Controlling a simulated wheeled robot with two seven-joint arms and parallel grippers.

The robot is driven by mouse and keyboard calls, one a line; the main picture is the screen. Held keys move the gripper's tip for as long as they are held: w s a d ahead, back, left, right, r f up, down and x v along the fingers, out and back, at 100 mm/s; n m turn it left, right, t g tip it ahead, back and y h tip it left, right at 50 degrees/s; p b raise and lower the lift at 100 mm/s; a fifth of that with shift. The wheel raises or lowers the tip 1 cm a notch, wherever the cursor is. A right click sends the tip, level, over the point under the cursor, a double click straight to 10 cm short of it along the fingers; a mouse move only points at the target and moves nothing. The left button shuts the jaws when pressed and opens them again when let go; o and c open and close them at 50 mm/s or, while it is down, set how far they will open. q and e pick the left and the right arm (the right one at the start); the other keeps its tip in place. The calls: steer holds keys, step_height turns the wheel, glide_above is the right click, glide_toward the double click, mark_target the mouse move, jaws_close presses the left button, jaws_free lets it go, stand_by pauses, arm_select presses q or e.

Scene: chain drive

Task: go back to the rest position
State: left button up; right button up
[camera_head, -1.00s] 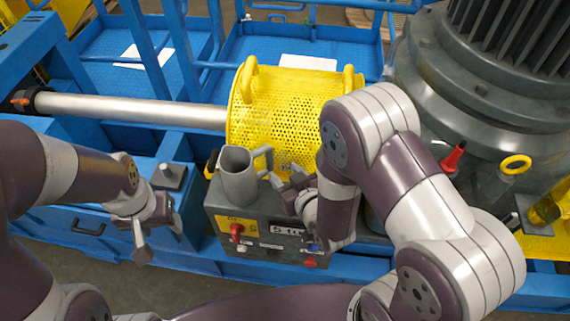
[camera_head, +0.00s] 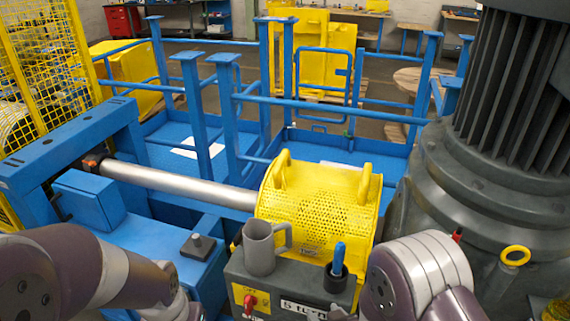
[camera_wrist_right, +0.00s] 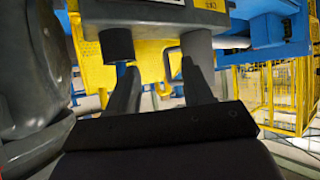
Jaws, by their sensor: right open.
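My right gripper (camera_wrist_right: 160,75) is open, with two dark fingers apart and nothing seen between them in the right wrist view. In the head view my right arm comes in at the bottom right, and its gripper (camera_head: 340,313) barely shows at the lower edge, in front of the grey box (camera_head: 300,287). My left arm comes in at the bottom left. Its gripper end (camera_head: 180,306) is mostly cut off by the lower edge, so its jaws cannot be made out.
A grey mug (camera_head: 260,249) and a dark cup with a blue-handled thing (camera_head: 338,257) stand on the box. Behind are a yellow perforated guard (camera_head: 318,212) and a steel shaft (camera_head: 180,186). A large grey motor (camera_head: 490,180) stands at right; blue rails (camera_head: 300,104) cross behind.

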steer(key=s+d+f+g+h, duration=0.1)
steer(key=s+d+g+h, duration=0.25)
steer(key=s+g, duration=0.45)
arm_select(q)
steer(key=shift+w+a+f, duration=0.1)
steer(key=shift+w, duration=0.3)
arm_select(e)
steer(key=d+r+m+g, duration=0.1)
steer(key=d+r+m, duration=0.2)
steer(key=r, duration=0.6)
steer(key=d, duration=0.2)
steer(key=shift+s+d+r+g, duration=0.2)
steer(key=shift+d+r+g, duration=0.1)
steer(key=shift+r+g, duration=0.1)
